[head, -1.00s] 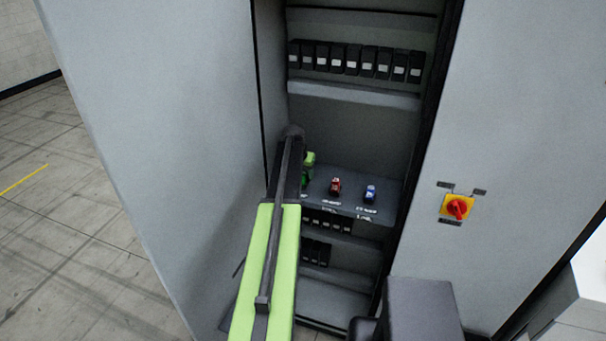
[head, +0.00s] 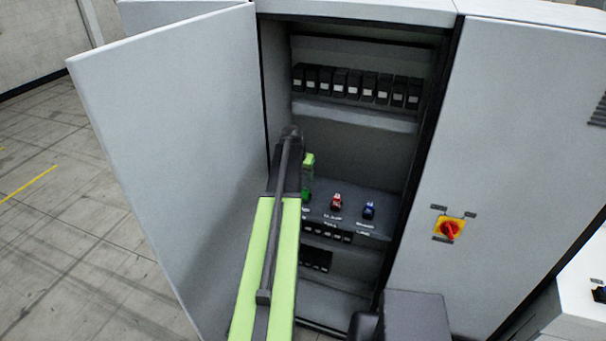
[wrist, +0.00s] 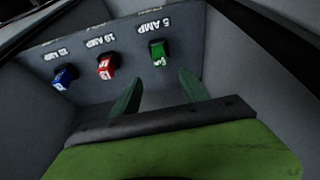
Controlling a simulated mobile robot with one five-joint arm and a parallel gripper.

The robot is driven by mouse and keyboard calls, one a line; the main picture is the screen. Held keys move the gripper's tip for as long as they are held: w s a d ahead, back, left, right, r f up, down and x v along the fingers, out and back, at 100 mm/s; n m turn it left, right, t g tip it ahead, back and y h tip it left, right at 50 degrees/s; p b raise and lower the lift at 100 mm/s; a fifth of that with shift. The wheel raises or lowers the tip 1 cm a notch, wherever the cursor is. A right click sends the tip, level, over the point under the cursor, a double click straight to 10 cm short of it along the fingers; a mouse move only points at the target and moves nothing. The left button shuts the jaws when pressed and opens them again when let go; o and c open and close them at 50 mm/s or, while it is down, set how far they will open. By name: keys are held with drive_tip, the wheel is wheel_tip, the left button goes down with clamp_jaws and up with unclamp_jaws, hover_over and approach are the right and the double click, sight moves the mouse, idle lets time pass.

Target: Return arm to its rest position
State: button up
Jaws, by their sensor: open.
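My arm (head: 265,265) reaches into the open cabinet (head: 357,135). My gripper (wrist: 160,92) is open in the wrist view, with nothing between its two green fingers. Just beyond the fingertips and apart from them, a green fuse (wrist: 158,53) sits on the sloped panel under the "5 AMP" label. A red fuse (wrist: 106,67) sits under "10 AMP", and a blue fuse (wrist: 64,77) stands at the left. In the head view my arm mostly hides the gripper.
The cabinet door (head: 175,130) stands open close to the left of my arm. A shelf with several black modules (head: 355,85) is above the panel, with more below. A closed door with a red rotary switch (head: 451,230) is on the right. Open floor (head: 60,260) lies left.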

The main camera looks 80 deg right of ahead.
sight(306, 189)
drive_tip(key=shift+f, duration=0.1)
drive_tip(key=b+x, duration=1.1)
drive_tip(key=x, duration=0.1)
drive_tip(key=shift+f+b, duration=0.25)
drive_tip(key=shift+b, duration=0.05)
drive_tip(key=shift+a+r+p, duration=0.1)
drive_tip(key=shift+r+p, duration=0.4)
drive_tip(key=shift+r, duration=0.05)
